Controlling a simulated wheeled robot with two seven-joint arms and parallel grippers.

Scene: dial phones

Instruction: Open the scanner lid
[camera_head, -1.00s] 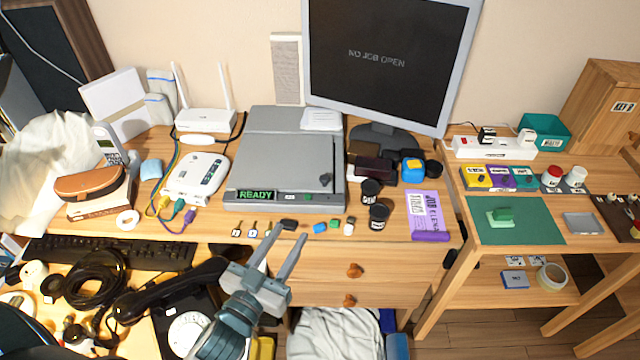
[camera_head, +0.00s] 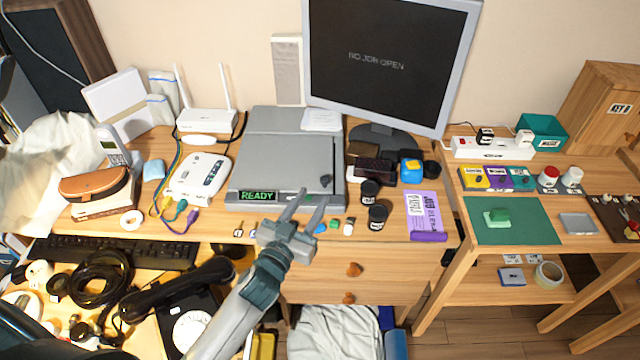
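The grey flatbed scanner (camera_head: 285,160) sits on the desk in front of the monitor, with its lid down. A green READY display (camera_head: 259,196) shows on its front edge. A dark knob or latch (camera_head: 326,180) is on the lid's right front. My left gripper (camera_head: 310,203) is open and empty, its two fingers pointing up at the scanner's front edge. In this view I cannot tell whether the fingertips touch the scanner. My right gripper is not in view.
The monitor (camera_head: 390,60) reads NO JOB OPEN. Small blocks and black cups (camera_head: 378,216) stand by the scanner's front and right. A white router box (camera_head: 198,176) with cables is at its left. A rotary phone (camera_head: 190,325) lies at lower left.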

